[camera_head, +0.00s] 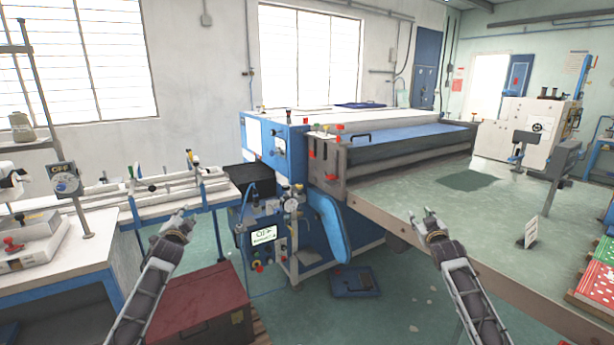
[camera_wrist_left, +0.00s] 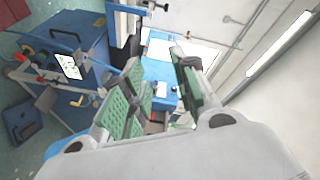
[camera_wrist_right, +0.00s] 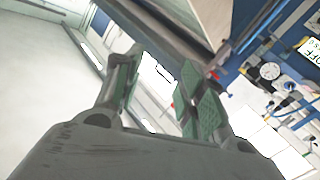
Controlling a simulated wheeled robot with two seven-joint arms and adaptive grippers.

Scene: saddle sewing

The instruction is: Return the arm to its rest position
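My left gripper (camera_head: 180,220) is raised in the lower left of the head view, in front of the blue machine and above the level of the red chest. In the left wrist view its green-padded fingers (camera_wrist_left: 158,78) stand apart with nothing between them. My right gripper (camera_head: 430,220) is raised in front of the green-topped table in the head view. In the right wrist view its fingers (camera_wrist_right: 160,82) are also apart and empty. Neither gripper visibly touches anything.
A large blue machine (camera_head: 268,150) stands ahead, joined to a wide green-topped table (camera_head: 420,185) on the right. A dark red chest (camera_head: 205,300) sits low at left. A white workbench (camera_head: 95,250) is further left. A blue tray (camera_head: 355,283) lies on the floor.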

